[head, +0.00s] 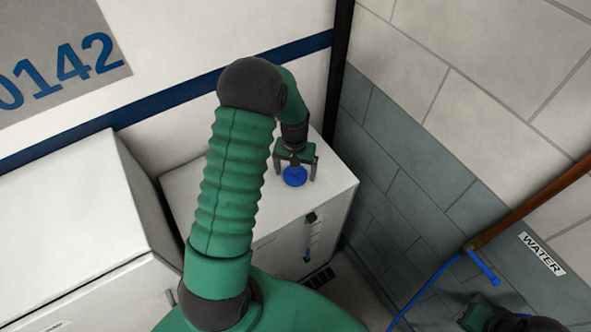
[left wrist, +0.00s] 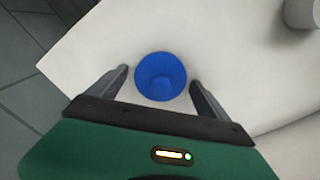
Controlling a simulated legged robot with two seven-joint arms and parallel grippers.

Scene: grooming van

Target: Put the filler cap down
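The blue round filler cap (head: 294,176) is at the top of the white cabinet (head: 207,200), near its far right part. In the left wrist view the cap (left wrist: 161,76) lies between the two fingers, with a visible gap on each side. My left gripper (head: 295,172) is open around the cap and points down at the cabinet top. It also shows in the left wrist view (left wrist: 160,82), its fingers spread. My right gripper is not clearly seen; a dark and green part of my right arm shows at the bottom right of the head view.
A larger white box (head: 70,220) stands at the left. A tiled wall with a WATER sign (head: 542,254), a copper pipe (head: 530,208) and a blue hose (head: 430,283) is at the right. A grey-white round object (left wrist: 302,12) shows in the left wrist view.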

